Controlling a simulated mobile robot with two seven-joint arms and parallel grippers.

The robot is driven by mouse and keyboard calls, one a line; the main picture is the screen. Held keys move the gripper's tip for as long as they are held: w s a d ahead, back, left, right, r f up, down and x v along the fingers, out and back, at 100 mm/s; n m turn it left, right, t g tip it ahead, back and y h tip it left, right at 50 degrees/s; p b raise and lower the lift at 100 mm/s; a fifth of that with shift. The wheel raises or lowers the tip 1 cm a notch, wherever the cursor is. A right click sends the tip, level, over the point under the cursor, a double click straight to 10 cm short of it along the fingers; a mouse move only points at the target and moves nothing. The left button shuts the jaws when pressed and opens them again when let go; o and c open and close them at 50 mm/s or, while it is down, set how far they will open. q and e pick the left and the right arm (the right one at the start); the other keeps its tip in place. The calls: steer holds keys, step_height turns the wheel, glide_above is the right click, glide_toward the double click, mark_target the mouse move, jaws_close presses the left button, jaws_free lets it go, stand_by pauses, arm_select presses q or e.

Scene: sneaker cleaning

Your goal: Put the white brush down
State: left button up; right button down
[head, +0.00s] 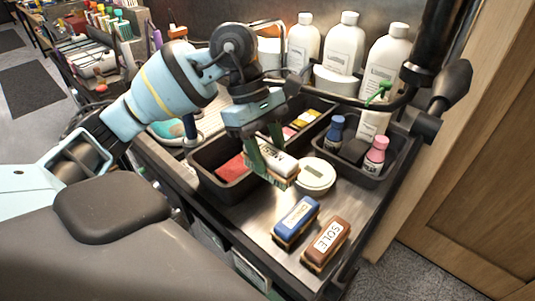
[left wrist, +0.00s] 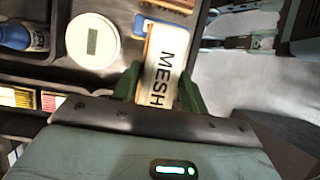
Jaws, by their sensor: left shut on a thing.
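The white brush (head: 279,161) has a white top and bristles below. In the left wrist view the brush (left wrist: 164,68) shows the word MESH. My left gripper (head: 268,160) is shut on it, with a green finger on each side. It is over the cart top by the front edge of the black tray, left of the round white tin. I cannot tell whether the bristles touch the surface. My right gripper is not seen.
A round white tin (head: 315,176) stands right of the brush. A blue brush (head: 295,222) and a brown SOLE brush (head: 326,242) lie nearer the front. The black tray (head: 205,183) and a second tray (head: 352,177) with small bottles stand behind. White bottles (head: 343,42) line the back.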

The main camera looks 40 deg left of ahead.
arm_select(q)
steer(key=shift+f, duration=0.65)
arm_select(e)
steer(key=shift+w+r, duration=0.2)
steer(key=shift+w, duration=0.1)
arm_select(q)
steer(key=shift+f, duration=0.1)
steer(key=shift+f, duration=0.35)
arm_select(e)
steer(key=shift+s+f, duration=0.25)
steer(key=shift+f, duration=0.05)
arm_select(q)
steer(key=shift+f+b, duration=0.2)
steer(key=shift+b, duration=0.15)
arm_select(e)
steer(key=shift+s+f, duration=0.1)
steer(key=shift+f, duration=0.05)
arm_select(q)
steer(key=o, duration=0.9)
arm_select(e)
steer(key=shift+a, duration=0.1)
arm_select(q)
steer(key=shift+r, duration=0.15)
